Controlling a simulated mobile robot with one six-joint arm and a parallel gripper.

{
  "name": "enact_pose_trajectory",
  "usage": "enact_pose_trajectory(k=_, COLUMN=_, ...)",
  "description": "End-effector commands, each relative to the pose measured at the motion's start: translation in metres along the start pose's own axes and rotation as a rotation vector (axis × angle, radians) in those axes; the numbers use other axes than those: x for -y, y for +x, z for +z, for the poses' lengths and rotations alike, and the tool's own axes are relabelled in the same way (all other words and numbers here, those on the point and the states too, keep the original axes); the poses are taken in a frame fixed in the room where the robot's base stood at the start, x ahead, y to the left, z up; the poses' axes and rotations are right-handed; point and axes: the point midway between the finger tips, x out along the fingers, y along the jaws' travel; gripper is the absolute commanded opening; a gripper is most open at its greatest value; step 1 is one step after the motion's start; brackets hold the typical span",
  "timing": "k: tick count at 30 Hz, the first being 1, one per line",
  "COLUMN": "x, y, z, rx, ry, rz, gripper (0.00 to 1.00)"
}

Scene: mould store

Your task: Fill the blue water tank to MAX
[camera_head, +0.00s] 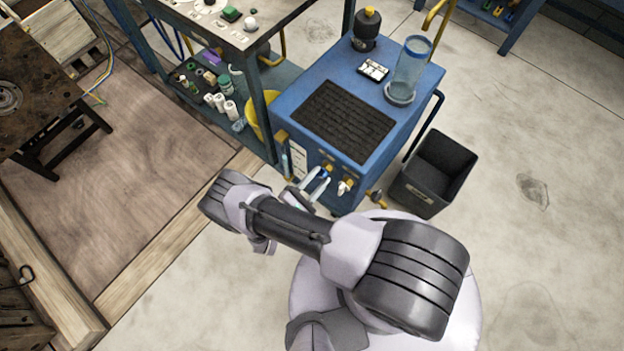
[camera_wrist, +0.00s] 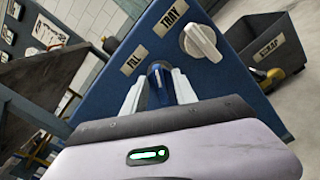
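A clear bluish cylinder with a blue rim (camera_head: 408,72), which looks like the water tank, stands upright at the back right of the blue cabinet (camera_head: 392,130). Its water level and any MAX mark cannot be read. On the cabinet's front, a blue knob (camera_wrist: 157,78) sits beneath the FILL label (camera_wrist: 134,61). My gripper (camera_wrist: 158,88) has one pale finger on each side of this knob; it also shows in the head view (camera_head: 315,184). The fingers are apart, but I cannot tell whether they press on the knob.
A white knob (camera_wrist: 200,42) sits beside the TRAY label (camera_wrist: 174,13). A black bin (camera_head: 437,172) stands right of the cabinet. A cluttered bench (camera_head: 268,30) and a yellow bucket (camera_head: 254,118) are on the left. Open floor lies to the right.

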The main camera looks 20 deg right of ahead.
Motion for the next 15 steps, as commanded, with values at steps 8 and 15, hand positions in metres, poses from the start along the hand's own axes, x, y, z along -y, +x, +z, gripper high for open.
enact_pose_trajectory(k=8, x=-0.002, y=-0.021, z=0.0, rx=-0.003, ry=0.002, rz=0.005, gripper=0.34)
enact_pose_trajectory(k=15, x=-0.001, y=-0.096, z=0.0, rx=-0.005, ry=0.003, rz=0.006, gripper=0.34)
